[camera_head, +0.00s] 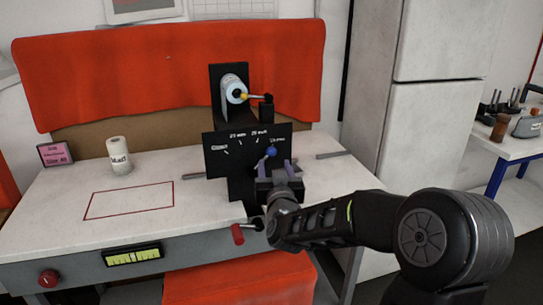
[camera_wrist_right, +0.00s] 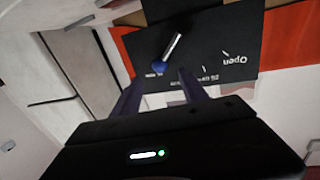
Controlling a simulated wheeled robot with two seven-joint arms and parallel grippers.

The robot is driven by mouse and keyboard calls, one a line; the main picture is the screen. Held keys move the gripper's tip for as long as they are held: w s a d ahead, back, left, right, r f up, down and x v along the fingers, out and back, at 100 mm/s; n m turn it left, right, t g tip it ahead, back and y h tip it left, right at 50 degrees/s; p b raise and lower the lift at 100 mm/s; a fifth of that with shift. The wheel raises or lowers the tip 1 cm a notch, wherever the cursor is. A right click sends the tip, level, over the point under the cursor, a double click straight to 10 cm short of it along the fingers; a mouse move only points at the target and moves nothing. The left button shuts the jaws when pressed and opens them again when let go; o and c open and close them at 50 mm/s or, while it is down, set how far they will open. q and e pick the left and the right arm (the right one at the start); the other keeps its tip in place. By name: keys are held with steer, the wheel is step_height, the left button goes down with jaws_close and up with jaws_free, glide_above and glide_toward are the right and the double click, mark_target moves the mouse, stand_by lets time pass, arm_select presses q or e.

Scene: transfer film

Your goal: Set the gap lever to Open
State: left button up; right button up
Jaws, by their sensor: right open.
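The gap lever (camera_head: 271,151) has a blue knob on a short metal shaft in front of a black panel (camera_head: 218,163) with white printed labels. The knob is at the right side of the label arc in the head view; the "Open" label is at the far left. My right gripper (camera_head: 275,164) is open at the knob. In the right wrist view, the panel is upside down and the lever's blue knob (camera_wrist_right: 159,66) shows between and just beyond the two fingertips of the right gripper (camera_wrist_right: 161,77). I cannot tell whether they touch. My left gripper is not in view.
A white roll (camera_head: 119,158) stands on the white table at left, near a red rectangle outline (camera_head: 130,199). Another roll (camera_head: 232,88) is mounted on the stand above the panel. A red handle (camera_head: 238,234) is at the table's front edge. The table's left half is mostly clear.

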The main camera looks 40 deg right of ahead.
mark_target(272, 155)
steer(key=p+x, duration=0.1)
steer(key=x, duration=0.5)
steer(key=shift+w+d, duration=0.2)
steer(key=shift+w, duration=0.15)
steer(key=shift+c, duration=0.4)
jaws_close()
steer(key=shift+f, duration=0.2)
stand_by(0.5)
